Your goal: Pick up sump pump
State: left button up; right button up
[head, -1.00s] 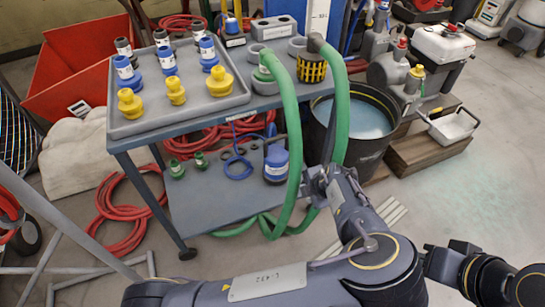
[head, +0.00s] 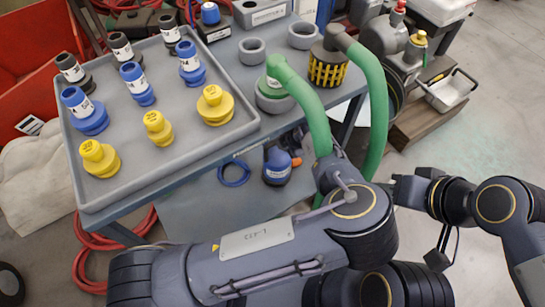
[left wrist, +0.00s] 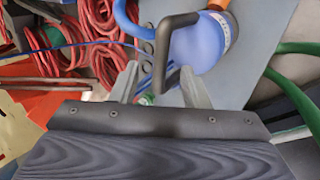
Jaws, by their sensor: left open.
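The cart's top tray (head: 160,185) holds black, blue and yellow fittings. A green hose (head: 375,110) hangs beside the pump from a yellow-caged strainer (head: 327,68). A blue cable ring (head: 233,173) lies on the shelf to its left. Clear floor (head: 480,125) is at right.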

pick_arm(q)
jog(key=b, duration=0.2)
send_over(276, 150)
notch_tip(276, 150, down, 6)
jog(key=shift+r, duration=0.15)
grip_shut()
dwell(1.1)
jog(key=shift+r, duration=0.2)
